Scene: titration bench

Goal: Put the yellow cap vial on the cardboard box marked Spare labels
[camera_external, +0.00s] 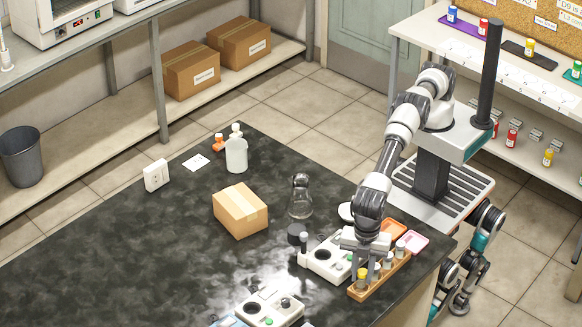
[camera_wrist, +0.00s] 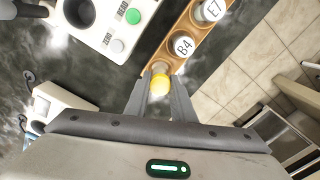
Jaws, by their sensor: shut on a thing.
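The yellow cap vial (camera_external: 362,274) stands at the near end of a wooden rack (camera_external: 384,284) on the dark bench. My gripper (camera_external: 366,264) is above that end of the rack, pointing down. In the wrist view, the yellow cap (camera_wrist: 161,85) sits between my fingertips (camera_wrist: 162,92), which are shut on it. The vial's lower part is hidden. Two labelled cardboard boxes stand on the low shelf at the back, a left one (camera_external: 187,70) and a right one (camera_external: 236,43). Their print is too small to read. Another cardboard box (camera_external: 240,209), with no readable label, sits on the bench.
White-capped vials, including one marked B4 (camera_wrist: 184,45), share the rack. A white instrument (camera_external: 328,258) stands close beside it. A glass flask (camera_external: 300,200) and a white bottle (camera_external: 236,154) stand farther back. The bench's left middle is clear.

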